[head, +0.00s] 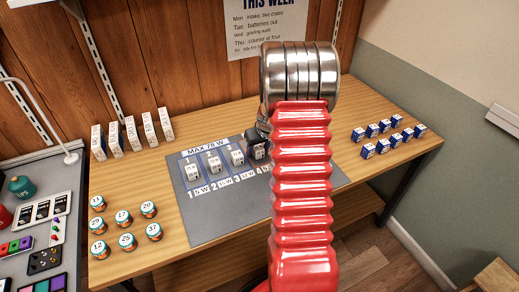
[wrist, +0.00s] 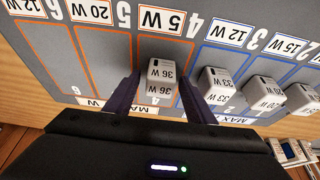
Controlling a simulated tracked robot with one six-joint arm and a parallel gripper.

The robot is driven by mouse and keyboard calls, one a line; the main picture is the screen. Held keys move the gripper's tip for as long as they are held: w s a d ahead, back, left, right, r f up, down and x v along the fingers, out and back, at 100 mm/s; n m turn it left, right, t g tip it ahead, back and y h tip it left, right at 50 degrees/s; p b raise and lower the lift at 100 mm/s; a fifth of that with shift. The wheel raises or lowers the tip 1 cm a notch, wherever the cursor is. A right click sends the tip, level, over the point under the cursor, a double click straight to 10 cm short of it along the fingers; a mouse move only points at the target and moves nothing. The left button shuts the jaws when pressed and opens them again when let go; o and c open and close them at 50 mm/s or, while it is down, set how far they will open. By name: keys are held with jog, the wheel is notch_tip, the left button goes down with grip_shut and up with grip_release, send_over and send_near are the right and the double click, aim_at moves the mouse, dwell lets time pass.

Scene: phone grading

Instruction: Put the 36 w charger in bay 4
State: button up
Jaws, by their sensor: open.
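The 36 W charger (wrist: 161,78), a small white block with black lettering, stands in the orange-outlined bay 4 (wrist: 171,53) in the wrist view, which shows the mat upside down. My gripper (wrist: 160,80) is open, with one dark finger on each side of the charger. I cannot tell whether either finger touches it. In the head view my red arm and its metal rings hide bay 4 and the charger; only a dark part of the gripper shows beside the arm.
The grey mat (head: 185,215) lies on the wooden table. White chargers stand in bay 1 (head: 193,172), bay 2 (head: 214,163) and bay 3 (head: 236,157). Bays 5 and 6 look empty in the wrist view. Numbered jars (head: 124,217), white boxes (head: 132,134) and blue-white boxes (head: 383,146) stand around the mat.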

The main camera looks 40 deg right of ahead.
jog(key=v, duration=1.1)
jog(key=shift+r, duration=0.4)
jog(key=shift+s+a, duration=0.1)
jog(key=s+a+r+n, duration=0.1)
jog(key=s+a+r, duration=0.1)
jog(key=a+r, duration=0.6)
jog(key=s+a+r+n, duration=0.15)
jog(key=a+r, duration=0.25)
jog(key=a, duration=0.8)
jog(key=s+a+r+t+y, duration=0.1)
jog(key=s+a+r, duration=0.2)
jog(key=s+a, duration=1.2)
jog(key=shift+s+a+n, duration=0.25)
jog(key=shift+s+n, duration=0.1)
jog(key=shift+s, duration=0.55)
